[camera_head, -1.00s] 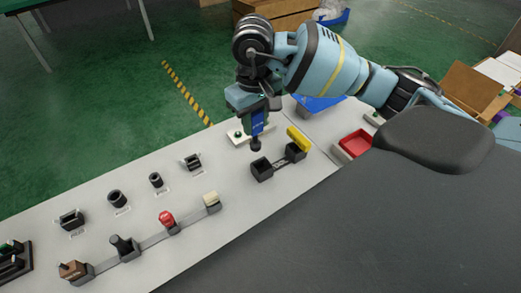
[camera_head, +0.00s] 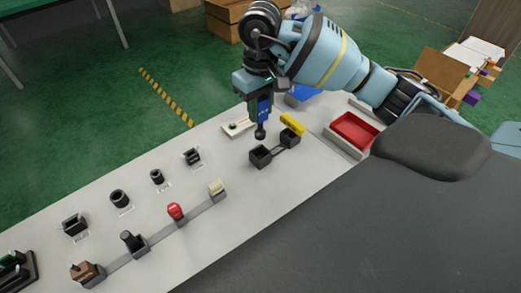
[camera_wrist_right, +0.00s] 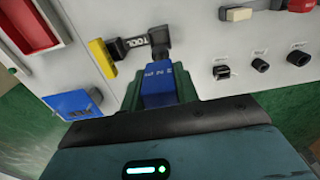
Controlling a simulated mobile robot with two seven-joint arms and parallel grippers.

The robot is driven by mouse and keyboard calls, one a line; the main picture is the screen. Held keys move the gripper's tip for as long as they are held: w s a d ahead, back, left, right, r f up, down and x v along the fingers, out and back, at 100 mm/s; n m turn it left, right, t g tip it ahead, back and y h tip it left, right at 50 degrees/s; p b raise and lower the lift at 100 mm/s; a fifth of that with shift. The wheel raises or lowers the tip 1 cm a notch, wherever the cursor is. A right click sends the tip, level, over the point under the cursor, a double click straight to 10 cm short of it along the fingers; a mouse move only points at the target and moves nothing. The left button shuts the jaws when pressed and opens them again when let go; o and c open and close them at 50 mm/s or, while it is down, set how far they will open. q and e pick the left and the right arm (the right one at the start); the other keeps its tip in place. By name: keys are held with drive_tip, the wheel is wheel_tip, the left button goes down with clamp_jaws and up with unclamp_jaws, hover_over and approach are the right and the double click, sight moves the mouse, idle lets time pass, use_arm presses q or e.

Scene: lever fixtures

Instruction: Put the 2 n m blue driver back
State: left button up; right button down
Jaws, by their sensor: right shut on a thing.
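My right gripper (camera_head: 259,98) is shut on the blue driver (camera_head: 263,107), which hangs nearly upright with its black tip down. In the head view the tip shows just above the empty socket of the black tool holder (camera_head: 260,156), apparently apart from it. A yellow driver (camera_head: 292,124) is at the holder's other socket. In the right wrist view the blue driver (camera_wrist_right: 158,86) sits between the fingers, and its black end overlaps the holder (camera_wrist_right: 133,42), hiding the empty socket. The yellow driver also shows there (camera_wrist_right: 102,60). My left gripper is out of view.
A red tray (camera_head: 355,130) stands right of the holder, and a blue tray (camera_wrist_right: 73,104) lies close by. Left along the grey bench are several black sockets, a red knob (camera_head: 175,210), a cream switch (camera_head: 217,187) and a brown block (camera_head: 83,272). The bench around the holder is mostly clear.

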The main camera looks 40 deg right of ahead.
sight(261, 132)
drive_tip(key=shift+f+p, duration=0.35)
drive_tip(key=shift+f, duration=4.6)
drive_tip(key=shift+f, duration=0.2)
drive_tip(key=c, duration=1.1)
unclamp_jaws()
drive_tip(key=shift+o, duration=0.2)
wheel_tip(261, 132, up, 12)
drive_tip(key=shift+r, duration=0.2)
